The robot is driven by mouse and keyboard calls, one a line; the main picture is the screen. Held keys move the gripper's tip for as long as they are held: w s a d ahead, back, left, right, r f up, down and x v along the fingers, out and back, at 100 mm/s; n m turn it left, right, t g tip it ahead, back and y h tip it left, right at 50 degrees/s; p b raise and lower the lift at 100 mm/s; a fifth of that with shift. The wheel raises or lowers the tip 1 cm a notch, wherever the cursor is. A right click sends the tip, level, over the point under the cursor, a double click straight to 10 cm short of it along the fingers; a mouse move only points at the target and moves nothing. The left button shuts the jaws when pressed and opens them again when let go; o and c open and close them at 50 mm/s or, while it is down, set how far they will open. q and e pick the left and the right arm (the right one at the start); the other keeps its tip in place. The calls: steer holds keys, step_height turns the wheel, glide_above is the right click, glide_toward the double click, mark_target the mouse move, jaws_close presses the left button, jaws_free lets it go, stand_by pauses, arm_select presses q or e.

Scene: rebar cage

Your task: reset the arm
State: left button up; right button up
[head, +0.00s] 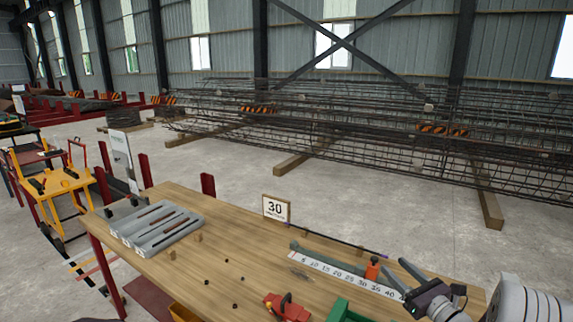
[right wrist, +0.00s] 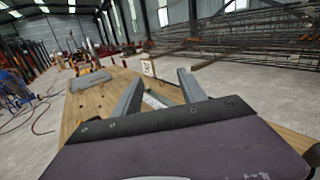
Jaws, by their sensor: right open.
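My right gripper (head: 412,278) is over the right end of the wooden workbench (head: 225,255), next to the white ruler strip. In the right wrist view its two grey fingers (right wrist: 160,78) stand apart with nothing between them. Its arm (head: 523,300) comes in from the lower right. My left gripper and arm are not in view.
On the bench are a grey slotted tray (head: 155,228), a "30" sign (head: 276,208), a ruler strip (head: 345,275), a thin dark rod (head: 340,241), a red tool (head: 287,307) and a green block (head: 350,312).

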steer(key=s+a+r+n+g+y, duration=0.15)
steer(key=a+r+n+y, duration=0.25)
steer(key=a, duration=0.7)
steer(key=s+a+f+n+g+y, duration=0.3)
steer(key=s+a+n+g, duration=0.65)
steer(key=a, duration=0.55)
steer(key=s+a+f+n+g+h, duration=0.1)
steer(key=s+f+n+g+h, duration=0.15)
steer(key=s, duration=0.45)
steer(key=s+a+f+n+g+h, duration=0.1)
steer(key=s+f+n+g+h, duration=0.1)
steer(key=s+f+n+g, duration=0.35)
steer(key=s+d+f+n+t+h, duration=0.1)
steer(key=s+d+f+n+h, duration=0.1)
steer(key=d+n+h, duration=0.2)
steer(key=s+d+f+n+t+h, duration=0.2)
steer(key=d+n+h, duration=0.3)
steer(key=d, duration=0.6)
steer(key=shift+f, duration=0.85)
steer(key=shift+s, duration=0.1)
